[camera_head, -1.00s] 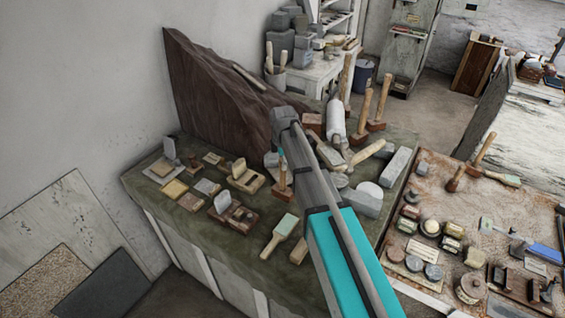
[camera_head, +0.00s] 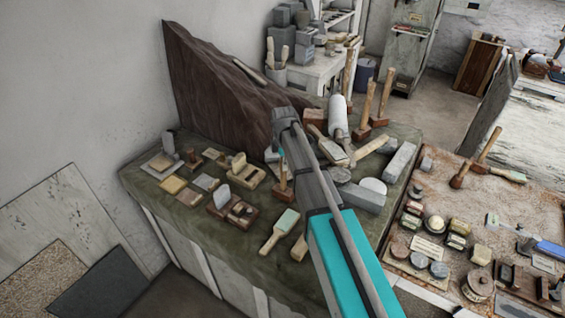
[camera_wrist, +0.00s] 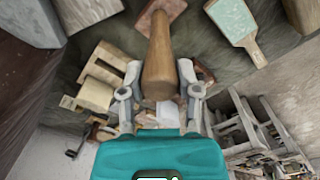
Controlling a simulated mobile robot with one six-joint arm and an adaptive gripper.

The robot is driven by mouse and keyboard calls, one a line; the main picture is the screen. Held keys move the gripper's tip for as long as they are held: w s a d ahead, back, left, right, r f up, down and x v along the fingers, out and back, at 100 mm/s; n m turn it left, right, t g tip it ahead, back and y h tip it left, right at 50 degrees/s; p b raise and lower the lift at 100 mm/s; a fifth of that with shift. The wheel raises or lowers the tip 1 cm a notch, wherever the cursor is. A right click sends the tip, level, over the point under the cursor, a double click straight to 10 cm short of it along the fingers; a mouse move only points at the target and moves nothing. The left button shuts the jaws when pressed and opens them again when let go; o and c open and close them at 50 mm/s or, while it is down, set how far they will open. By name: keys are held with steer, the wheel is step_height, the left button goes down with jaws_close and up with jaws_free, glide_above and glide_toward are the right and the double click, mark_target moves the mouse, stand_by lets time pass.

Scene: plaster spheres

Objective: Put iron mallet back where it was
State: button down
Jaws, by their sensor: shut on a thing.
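My gripper is shut on the wooden handle of a mallet (camera_wrist: 160,60) in the wrist view, with the handle between the two fingers (camera_wrist: 160,92). The mallet's reddish-brown square head is at the top of that view, at the far end of the handle. In the head view the mallet (camera_head: 284,190) shows just left of my arm, handle up and head down, over the green-covered table (camera_head: 235,255). My gripper is mostly hidden behind my arm there. I cannot tell whether the head touches the table.
A green-faced paddle (camera_head: 280,231) lies just in front of the mallet. Small blocks and wooden tools (camera_head: 222,197) stand to the left. Other upright mallets (camera_head: 363,128), a white roller (camera_head: 338,118) and grey blocks (camera_head: 361,197) stand to the right. A dark rock slab (camera_head: 215,90) rises behind.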

stand_by(0.3)
steer(key=shift+c, duration=1.5)
jaws_free()
steer(key=shift+r, duration=0.1)
step_height(320, 180, up, 12)
steer(key=p, duration=1.2)
steer(key=s+d+m, duration=0.7)
steer(key=s+m, duration=0.3)
steer(key=s, duration=0.1)
steer(key=s+d+m, duration=0.8)
steer(key=s+m, duration=0.2)
steer(key=s, duration=0.2)
steer(key=shift+d, duration=0.2)
